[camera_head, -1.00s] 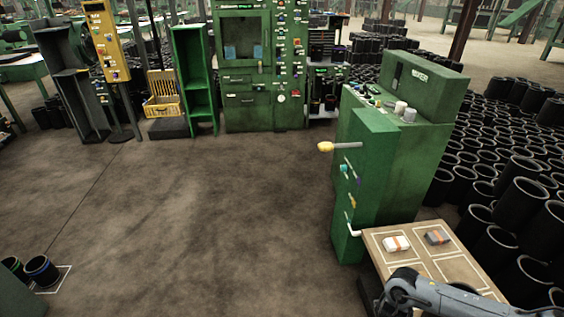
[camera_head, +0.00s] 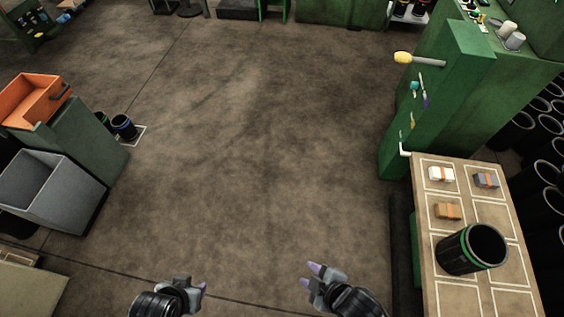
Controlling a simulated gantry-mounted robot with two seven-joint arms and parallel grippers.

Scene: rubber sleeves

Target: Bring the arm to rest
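My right gripper (camera_head: 309,276) is at the bottom centre-right of the head view, over the bare floor. Its two purple-tipped fingers stand apart with nothing between them. My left gripper (camera_head: 203,286) is at the bottom left of centre, also over floor. Only a small part of its purple fingertips shows, so its opening is unclear. I see nothing held in it. Both arms come up from the bottom edge and are apart from the wooden table (camera_head: 426,232) on the right.
A black sleeve with a green band (camera_head: 458,250) and several small blocks (camera_head: 447,211) are on the table. A green machine (camera_head: 439,98) stands behind it. An orange bin (camera_head: 28,98) and a grey bin (camera_head: 50,190) are at left. Middle floor is clear.

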